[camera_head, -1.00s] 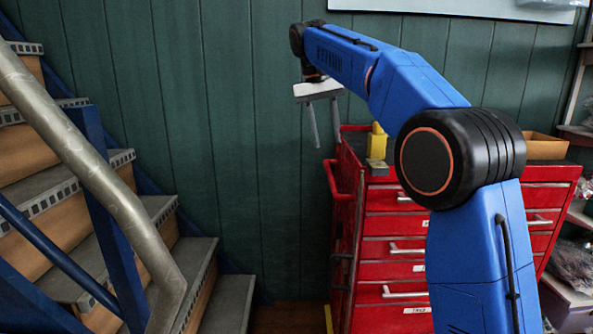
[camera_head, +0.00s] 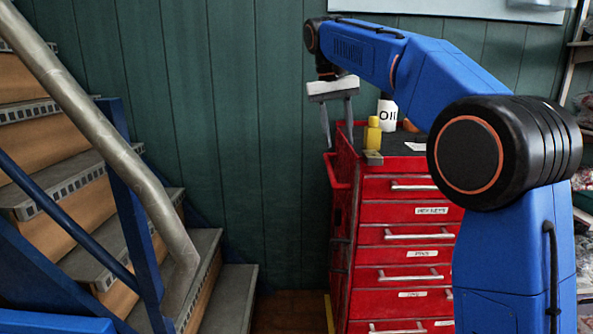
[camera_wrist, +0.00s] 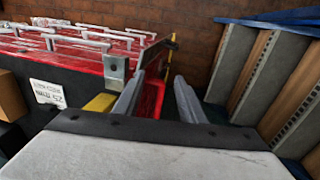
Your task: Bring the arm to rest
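My gripper (camera_head: 337,122) hangs at the end of my blue arm, pointing down, near the left edge of the red tool cabinet's top. In the wrist view its two grey fingers (camera_wrist: 158,104) stand apart with nothing between them. The red tool cabinet (camera_head: 409,212) has several labelled drawers, and its red side also shows in the wrist view (camera_wrist: 116,84). My upper arm hides part of the cabinet's top and right side.
A staircase (camera_head: 70,178) with a metal handrail (camera_head: 108,137) is on the left. A green panelled wall (camera_head: 240,110) stands behind. Open air lies between stairs and cabinet.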

